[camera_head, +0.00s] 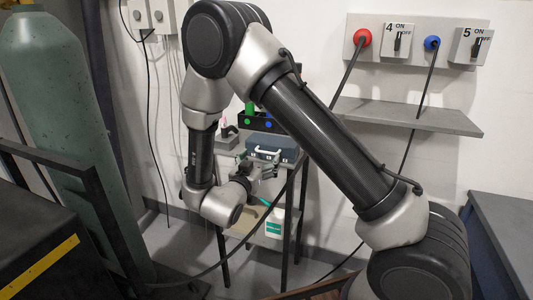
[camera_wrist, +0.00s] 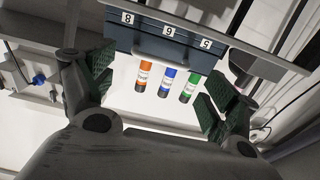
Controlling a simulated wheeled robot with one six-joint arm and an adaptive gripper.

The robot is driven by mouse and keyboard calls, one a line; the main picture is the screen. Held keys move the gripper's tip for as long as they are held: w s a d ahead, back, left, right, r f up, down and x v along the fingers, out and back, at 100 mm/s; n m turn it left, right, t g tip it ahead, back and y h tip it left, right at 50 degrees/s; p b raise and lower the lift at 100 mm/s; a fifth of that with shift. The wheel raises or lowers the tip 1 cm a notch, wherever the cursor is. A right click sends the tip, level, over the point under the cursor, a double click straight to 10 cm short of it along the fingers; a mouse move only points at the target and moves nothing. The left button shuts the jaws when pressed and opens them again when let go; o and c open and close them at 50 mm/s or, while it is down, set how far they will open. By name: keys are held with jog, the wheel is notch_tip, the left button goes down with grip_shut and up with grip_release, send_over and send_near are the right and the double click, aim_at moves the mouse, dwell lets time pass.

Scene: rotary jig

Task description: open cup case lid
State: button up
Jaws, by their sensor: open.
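A small blue case (camera_head: 272,154) with a pale handle or latch on its front sits on top of a small dark-legged stand, and its lid looks closed. My gripper (camera_head: 264,171) is just in front of the case, low at its front side. In the wrist view my gripper (camera_wrist: 155,92) is open, its two dark padded fingers wide apart with nothing between them. I cannot tell from the pictures whether the fingers touch the case.
A dark blue numbered holder (camera_wrist: 165,45) with orange, blue and green tubes (camera_wrist: 166,82) shows beyond the fingers. A grey wall shelf (camera_head: 410,117) and hanging cables are to the right.

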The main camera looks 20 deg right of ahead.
aim_at(267, 152)
jog(key=x, duration=0.6)
grip_shut()
dwell(0.3)
